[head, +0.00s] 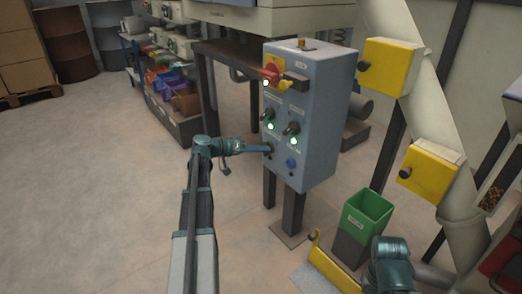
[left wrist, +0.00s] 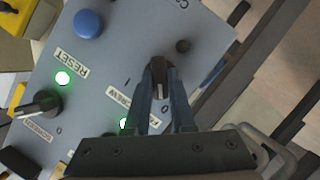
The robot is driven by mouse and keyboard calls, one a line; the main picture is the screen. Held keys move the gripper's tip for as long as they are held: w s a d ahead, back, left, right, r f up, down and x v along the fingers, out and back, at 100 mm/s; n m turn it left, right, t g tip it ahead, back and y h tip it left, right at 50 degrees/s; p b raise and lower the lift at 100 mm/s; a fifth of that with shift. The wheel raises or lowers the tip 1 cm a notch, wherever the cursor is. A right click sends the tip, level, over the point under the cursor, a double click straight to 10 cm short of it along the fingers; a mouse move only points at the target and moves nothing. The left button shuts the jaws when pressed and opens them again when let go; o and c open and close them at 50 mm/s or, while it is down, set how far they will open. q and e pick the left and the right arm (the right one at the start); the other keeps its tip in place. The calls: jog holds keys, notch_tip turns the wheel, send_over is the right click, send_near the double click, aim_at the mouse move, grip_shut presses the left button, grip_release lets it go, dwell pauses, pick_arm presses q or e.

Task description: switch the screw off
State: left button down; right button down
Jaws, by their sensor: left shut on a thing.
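The grey-blue control box (head: 318,128) stands on dark legs in the middle of the head view, with switches, lit green lamps and a blue button (head: 291,163) on its front. My left gripper (head: 262,148) reaches its lower left face. In the left wrist view the same gripper (left wrist: 163,80) is shut on a dark switch knob (left wrist: 163,65) with a pale mark. The fingers hide part of the knob. Marks I and 0 show beside it, and a label and a green lamp (left wrist: 125,123) lie near the left finger. My right gripper's fingers do not show; only a teal part of my right arm appears lower right.
A red and yellow switch (head: 271,74) sits high on the box. A green bin (head: 367,212) stands to the right, near a yellow bracket (head: 329,262). Yellow boxes (head: 388,67) hang on the pale pipe (head: 430,100). The floor left of the box is clear.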

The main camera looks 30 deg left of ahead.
pick_arm(q)
jog(key=c, duration=0.8)
grip_release()
jog(key=shift+o, duration=0.2)
jog(key=p+v, duration=0.4)
jog(key=v, duration=1)
